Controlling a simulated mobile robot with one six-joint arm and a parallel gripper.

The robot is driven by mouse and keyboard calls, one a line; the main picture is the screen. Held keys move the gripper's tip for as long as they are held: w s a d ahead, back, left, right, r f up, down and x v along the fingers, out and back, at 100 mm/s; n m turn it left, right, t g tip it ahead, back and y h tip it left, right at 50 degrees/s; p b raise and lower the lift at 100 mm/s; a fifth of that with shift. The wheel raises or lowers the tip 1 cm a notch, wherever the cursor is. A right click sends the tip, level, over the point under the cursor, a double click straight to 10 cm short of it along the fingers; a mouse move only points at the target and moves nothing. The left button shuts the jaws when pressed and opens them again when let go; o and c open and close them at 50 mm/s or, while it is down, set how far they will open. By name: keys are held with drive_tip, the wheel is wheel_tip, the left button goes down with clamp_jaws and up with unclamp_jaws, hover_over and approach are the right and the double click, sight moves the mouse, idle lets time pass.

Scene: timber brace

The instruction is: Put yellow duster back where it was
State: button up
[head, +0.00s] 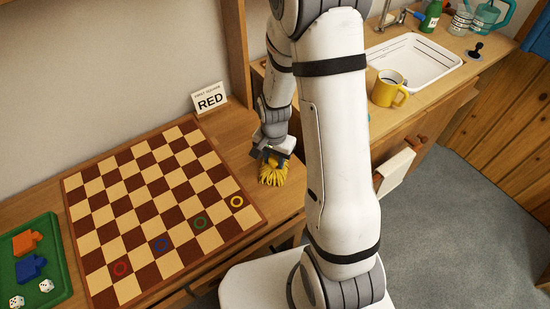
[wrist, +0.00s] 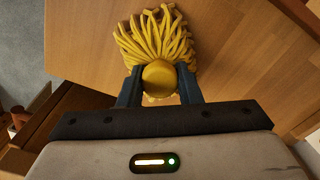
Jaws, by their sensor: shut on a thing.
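The yellow duster (head: 272,173) has a shaggy strand head and a round yellow knob. In the wrist view the duster (wrist: 158,38) sits between the two fingers of my gripper (wrist: 160,85), which is shut on the knob. In the head view my gripper (head: 270,153) points down at the wooden top, right of the checkered board. The strands are at or just above the wood; I cannot tell whether they touch it.
The checkered board (head: 150,205) with coloured rings lies left of my gripper. A RED card (head: 209,98) stands behind it. A green tray (head: 40,262) with pieces and dice is far left. A yellow mug (head: 386,90) and white sink basin (head: 420,62) are right. Bare wood surrounds the duster.

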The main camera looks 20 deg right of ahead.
sight(274, 158)
drive_tip(key=shift+f, duration=0.2)
drive_tip(key=o, duration=1)
drive_tip(key=shift+r, duration=0.1)
wheel_tip(274, 158, up, 12)
drive_tip(key=p, duration=0.2)
drive_tip(key=s+r+n, duration=0.2)
drive_tip(key=s+r, duration=0.2)
drive_tip(key=s+r+n+t, duration=0.1)
drive_tip(key=s+r+n, duration=0.2)
drive_tip(key=s+r, duration=0.2)
drive_tip(key=s+r+n+t, duration=0.1)
drive_tip(key=s+r+n, duration=0.2)
drive_tip(key=s+r, duration=0.1)
drive_tip(key=shift+s+r, duration=0.15)
drive_tip(key=shift+s, duration=0.25)
